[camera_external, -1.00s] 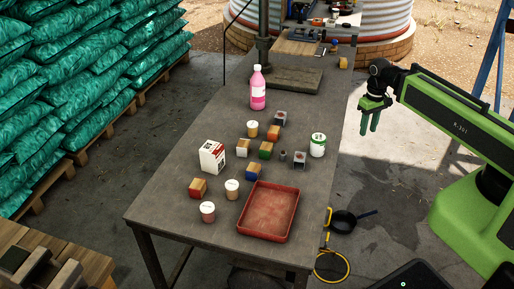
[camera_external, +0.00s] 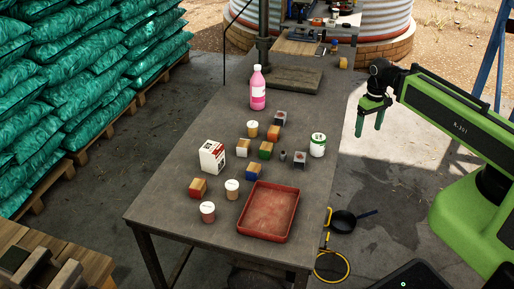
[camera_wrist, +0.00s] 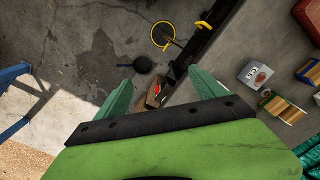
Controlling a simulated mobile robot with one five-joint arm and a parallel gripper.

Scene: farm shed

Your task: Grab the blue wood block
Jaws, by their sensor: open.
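The blue wood block (camera_external: 253,172) has a bare wood top and blue sides. It sits on the grey table just above the red tray in the external view. My gripper (camera_external: 369,124) is open and empty, off the table's right side, with fingers pointing down, well apart from the block. In the wrist view my green fingers (camera_wrist: 160,92) are spread with nothing held between them.
The red tray (camera_external: 268,212) is in front of the block. A carton (camera_external: 212,157), a green block (camera_external: 265,150), a red block (camera_external: 198,188), cups and a green-white can (camera_external: 317,145) are nearby. A pink bottle (camera_external: 258,90) stands farther back. A pan (camera_external: 344,222) is on the floor.

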